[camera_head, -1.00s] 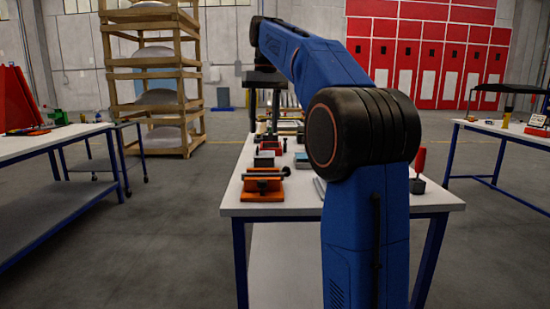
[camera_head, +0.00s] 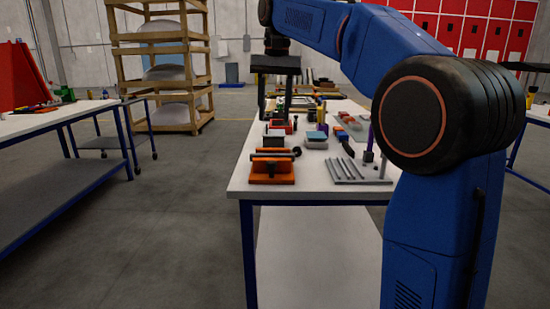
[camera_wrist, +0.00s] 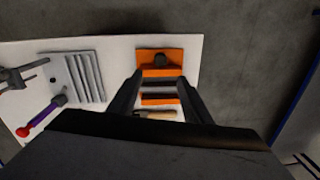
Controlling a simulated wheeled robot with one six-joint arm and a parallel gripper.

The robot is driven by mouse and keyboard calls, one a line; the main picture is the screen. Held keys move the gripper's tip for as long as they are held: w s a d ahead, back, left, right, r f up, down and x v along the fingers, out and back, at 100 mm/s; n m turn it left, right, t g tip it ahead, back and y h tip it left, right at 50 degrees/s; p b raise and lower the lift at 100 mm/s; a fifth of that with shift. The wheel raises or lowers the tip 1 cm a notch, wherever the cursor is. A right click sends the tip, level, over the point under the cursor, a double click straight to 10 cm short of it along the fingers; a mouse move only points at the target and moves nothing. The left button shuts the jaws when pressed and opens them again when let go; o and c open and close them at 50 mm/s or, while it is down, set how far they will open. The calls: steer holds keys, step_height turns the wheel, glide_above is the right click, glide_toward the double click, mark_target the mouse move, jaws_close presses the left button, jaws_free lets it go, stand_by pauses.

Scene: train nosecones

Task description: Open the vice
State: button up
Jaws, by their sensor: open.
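The orange vice (camera_head: 272,170) sits near the front left corner of the white-topped workbench (camera_head: 240,185). A dark bar with a round knob is at its back. In the wrist view the vice (camera_wrist: 172,55) lies ahead, with orange jaw blocks and a dark strip between them. My gripper (camera_head: 276,108) points down over the bench, behind the vice in the head view. In the wrist view my gripper (camera_wrist: 160,80) has its two fingers spread and nothing held between them. The fingers overlap the vice in that picture; whether they touch it I cannot tell.
Small boxes (camera_head: 315,140) and tools crowd the bench behind. Another bench (camera_head: 50,125) stands left, with open floor between.

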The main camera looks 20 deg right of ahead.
mark_target(272, 162)
steer(key=f, duration=1.4)
steer(key=shift+w+a, duration=0.15)
steer(key=shift+a, duration=0.15)
steer(key=c, duration=1.1)
steer(key=shift+o, duration=0.2)
steer(key=shift+n, duration=0.4)
steer(key=n, duration=0.2)
steer(key=shift+n, duration=2.2)
